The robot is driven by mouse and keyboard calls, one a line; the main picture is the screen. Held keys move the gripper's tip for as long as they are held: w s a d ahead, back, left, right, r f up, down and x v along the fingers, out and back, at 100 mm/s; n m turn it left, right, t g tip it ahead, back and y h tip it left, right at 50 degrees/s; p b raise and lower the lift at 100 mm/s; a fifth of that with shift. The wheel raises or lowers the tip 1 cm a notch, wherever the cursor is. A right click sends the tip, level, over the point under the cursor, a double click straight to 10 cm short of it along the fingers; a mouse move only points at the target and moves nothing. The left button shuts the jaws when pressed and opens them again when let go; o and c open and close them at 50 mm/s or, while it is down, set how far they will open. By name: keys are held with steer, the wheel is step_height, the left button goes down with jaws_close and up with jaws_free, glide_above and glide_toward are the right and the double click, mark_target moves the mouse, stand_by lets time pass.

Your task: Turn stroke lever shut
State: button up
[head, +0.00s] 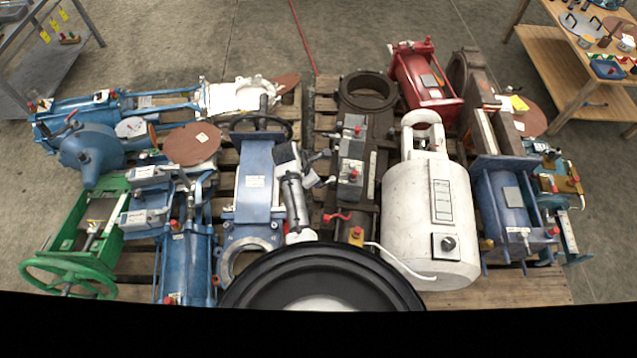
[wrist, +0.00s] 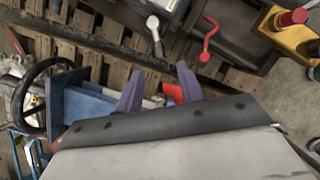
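A red lever (head: 338,217) sticks out to the left from the dark valve unit (head: 352,165) in the middle of the pallets. The red lever (wrist: 208,40) also shows at the top of the wrist view, bent, with a rounded end. A grey lever with a pale knob (wrist: 154,28) is to its left. I cannot tell which one is the stroke lever. My gripper (wrist: 158,82) is open, its two purple-grey fingers apart, with both levers beyond the fingertips. A red part (wrist: 173,92) shows between the fingers, partly hidden; I cannot tell whether it touches them.
A white cylinder (head: 430,215) stands right of the dark unit. A blue gate valve (head: 254,180) with a dark handwheel is at left. A yellow box with a red button (wrist: 288,32) is at the wrist view's upper right. Equipment crowds the pallets; floor behind is clear.

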steer(key=b+x, duration=0.1)
steer(key=x, duration=0.6)
steer(key=shift+f, duration=0.2)
steer(key=shift+c, duration=0.5)
jaws_close()
